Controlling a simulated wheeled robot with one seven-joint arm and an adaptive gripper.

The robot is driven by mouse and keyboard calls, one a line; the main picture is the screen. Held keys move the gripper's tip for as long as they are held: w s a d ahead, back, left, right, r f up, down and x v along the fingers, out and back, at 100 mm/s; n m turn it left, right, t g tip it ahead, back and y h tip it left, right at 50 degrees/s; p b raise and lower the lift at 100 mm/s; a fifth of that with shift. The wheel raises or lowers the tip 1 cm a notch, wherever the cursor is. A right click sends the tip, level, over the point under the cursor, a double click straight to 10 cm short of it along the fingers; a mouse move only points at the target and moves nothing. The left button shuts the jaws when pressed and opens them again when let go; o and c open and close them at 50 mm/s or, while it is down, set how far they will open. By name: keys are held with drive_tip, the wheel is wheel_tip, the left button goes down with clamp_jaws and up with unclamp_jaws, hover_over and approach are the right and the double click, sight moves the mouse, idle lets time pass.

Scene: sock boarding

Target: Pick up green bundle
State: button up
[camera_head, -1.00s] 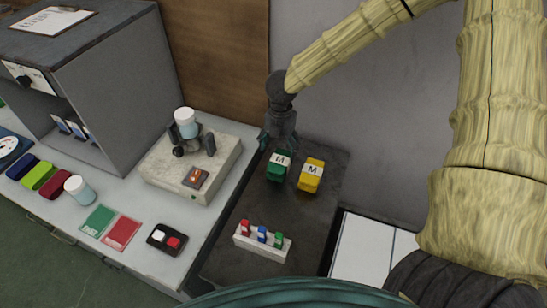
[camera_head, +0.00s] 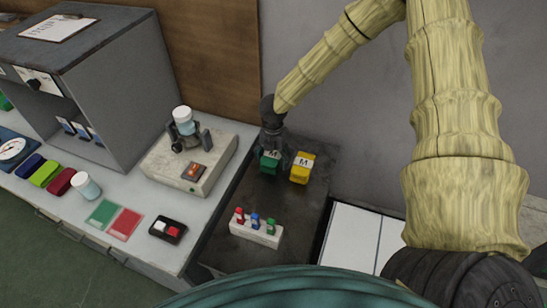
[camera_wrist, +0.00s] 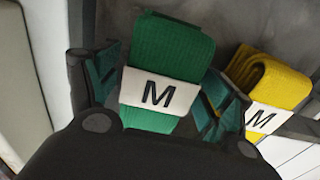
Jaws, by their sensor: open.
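The green bundle (camera_head: 269,164) is a folded green cloth with a white band marked M, lying on the dark tray at the back. In the wrist view the green bundle (camera_wrist: 165,55) lies between the two fingers, its band near the palm. My gripper (camera_head: 273,150) is open and over the bundle, partly hiding it in the head view. In the wrist view my gripper (camera_wrist: 165,95) has one finger on each side of the bundle; I cannot tell whether they touch it. A yellow bundle (camera_head: 301,170) with a white M band lies just to the right and also shows in the wrist view (camera_wrist: 270,80).
A white holder (camera_head: 256,235) with red, blue and green pegs stands on the dark tray (camera_head: 280,205) in front. A grey machine (camera_head: 205,165) with a white-lidded jar is to the left. A grey wall is close behind.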

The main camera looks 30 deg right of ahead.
drive_tip(key=shift+w+f, duration=0.25)
drive_tip(key=shift+f, duration=0.2)
drive_tip(key=shift+s+r, duration=0.2)
drive_tip(key=shift+s, duration=0.05)
drive_tip(key=shift+w+f, duration=0.1)
drive_tip(key=shift+w, duration=0.05)
drive_tip(key=c, duration=1)
drive_tip(key=shift+c, duration=0.9)
